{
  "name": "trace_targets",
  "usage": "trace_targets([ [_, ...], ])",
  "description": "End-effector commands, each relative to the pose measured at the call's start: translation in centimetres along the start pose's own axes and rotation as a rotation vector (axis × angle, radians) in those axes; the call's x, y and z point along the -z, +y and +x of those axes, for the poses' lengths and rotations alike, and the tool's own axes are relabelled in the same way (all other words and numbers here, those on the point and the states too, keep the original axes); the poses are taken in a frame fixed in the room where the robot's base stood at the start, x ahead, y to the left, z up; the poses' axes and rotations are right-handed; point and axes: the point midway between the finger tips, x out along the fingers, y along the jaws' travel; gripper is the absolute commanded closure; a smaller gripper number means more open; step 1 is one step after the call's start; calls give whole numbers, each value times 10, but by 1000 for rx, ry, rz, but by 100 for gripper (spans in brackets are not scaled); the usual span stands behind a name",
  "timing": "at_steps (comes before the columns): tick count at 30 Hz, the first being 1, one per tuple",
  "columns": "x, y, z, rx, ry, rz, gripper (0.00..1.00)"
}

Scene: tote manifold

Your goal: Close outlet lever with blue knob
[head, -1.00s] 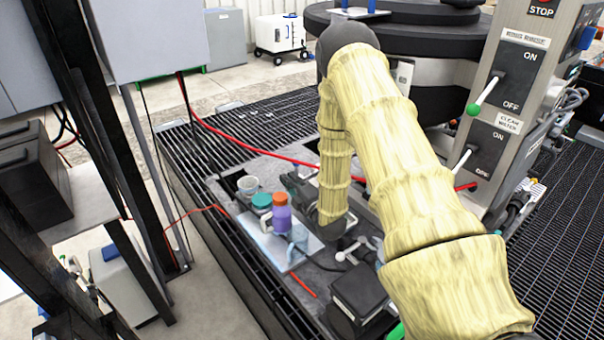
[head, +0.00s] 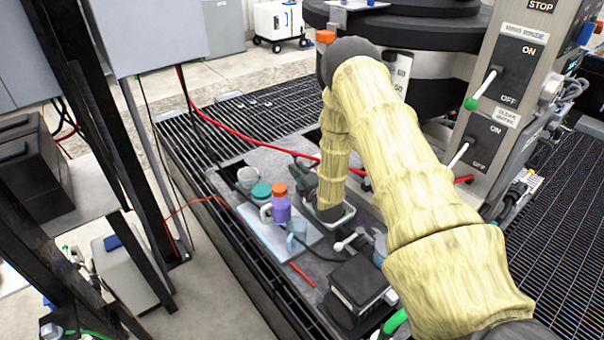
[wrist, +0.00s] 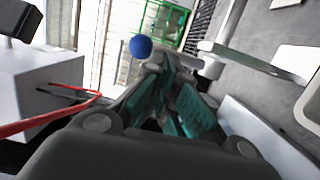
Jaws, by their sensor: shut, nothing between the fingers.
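A round blue knob (wrist: 141,46) shows in the wrist view, just beyond and left of my fingertips. I cannot tell whether they touch it. Its lever is mostly hidden behind the fingers. My gripper (wrist: 170,75) has teal-green finger parts and is shut, with nothing held. In the head view my yellow-sleeved arm reaches down over the bench, and the fingertips are hard to make out there. I cannot pick out the outlet lever in the head view.
A purple bottle (head: 281,208) with an orange cap stands beside cups on a pale tray (head: 268,238). A switch panel with a green-tipped lever (head: 482,90) rises at right. A red cable (head: 240,138) crosses the grating. A red cable (wrist: 45,118) also shows in the wrist view.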

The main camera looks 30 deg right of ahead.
Motion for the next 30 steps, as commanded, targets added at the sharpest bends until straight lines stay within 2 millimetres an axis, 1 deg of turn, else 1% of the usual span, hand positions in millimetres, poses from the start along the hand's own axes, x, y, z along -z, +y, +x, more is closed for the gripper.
trace_targets([
  [3,0,1,9,0,0,0,100],
  [6,0,1,13,-1,0,0,100],
  [15,0,0,14,0,0,0,100],
  [16,3,0,14,0,0,1,100],
  [20,1,1,15,4,0,-1,100],
  [30,4,3,19,58,3,-11,100],
])
